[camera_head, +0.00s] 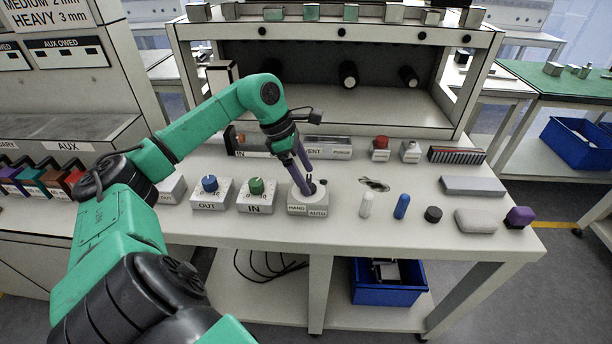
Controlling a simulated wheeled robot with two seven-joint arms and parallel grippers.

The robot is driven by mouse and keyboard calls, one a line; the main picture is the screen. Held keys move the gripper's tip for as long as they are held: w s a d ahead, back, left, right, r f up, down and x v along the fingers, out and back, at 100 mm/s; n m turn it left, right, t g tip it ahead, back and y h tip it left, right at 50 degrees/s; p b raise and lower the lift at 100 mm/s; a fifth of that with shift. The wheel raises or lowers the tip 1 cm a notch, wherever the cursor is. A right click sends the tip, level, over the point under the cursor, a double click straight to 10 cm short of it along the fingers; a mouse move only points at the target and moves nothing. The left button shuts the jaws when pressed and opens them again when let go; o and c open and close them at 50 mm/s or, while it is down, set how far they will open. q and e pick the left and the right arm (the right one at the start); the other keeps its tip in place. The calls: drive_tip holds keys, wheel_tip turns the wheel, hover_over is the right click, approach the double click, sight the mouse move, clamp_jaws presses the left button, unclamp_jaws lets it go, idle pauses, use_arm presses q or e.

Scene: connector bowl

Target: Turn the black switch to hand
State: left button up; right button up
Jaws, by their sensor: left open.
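The switch box (298,209) stands near the front of the white table, with HAND on the left of its front label and AUTO on the right. The black switch (321,183) on top of it is small and partly hidden by my gripper, so I cannot tell which way it points. My left gripper (308,186) has purple fingers and reaches down from the upper left onto the top of the box. Its fingers are open at the black switch. I cannot tell whether they touch it. My right gripper is not in view.
A box with a green knob (256,186) marked IN and a box with a blue knob (209,184) marked OUT stand left of the switch box. A white cylinder (367,204) and a blue cylinder (401,206) stand to its right. A shelf (330,100) rises behind.

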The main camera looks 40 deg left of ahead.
use_arm(q)
drive_tip(key=shift+d+f, duration=0.15)
drive_tip(key=shift+f, duration=0.25)
drive_tip(key=c, duration=1.4)
drive_tip(key=shift+f+n+t+b, duration=0.2)
drive_tip(key=shift+n+t+b, duration=0.2)
drive_tip(key=shift+n+b, duration=0.75)
drive_tip(key=n+y+b, duration=0.1)
drive_tip(key=b, duration=0.1)
drive_tip(key=shift+n+b, duration=0.35)
drive_tip(key=shift+r+n+t, duration=0.15)
drive_tip(key=shift+n+t, duration=0.15)
drive_tip(key=shift+n, duration=0.1)
drive_tip(key=shift+d+r+n+y, duration=0.15)
drive_tip(key=shift+n+y, duration=0.35)
drive_tip(key=shift+n, duration=0.3)
drive_tip(key=shift+n+t+y+p, duration=0.3)
drive_tip(key=shift+n+y+p, duration=0.1)
drive_tip(key=shift+n, duration=0.8)
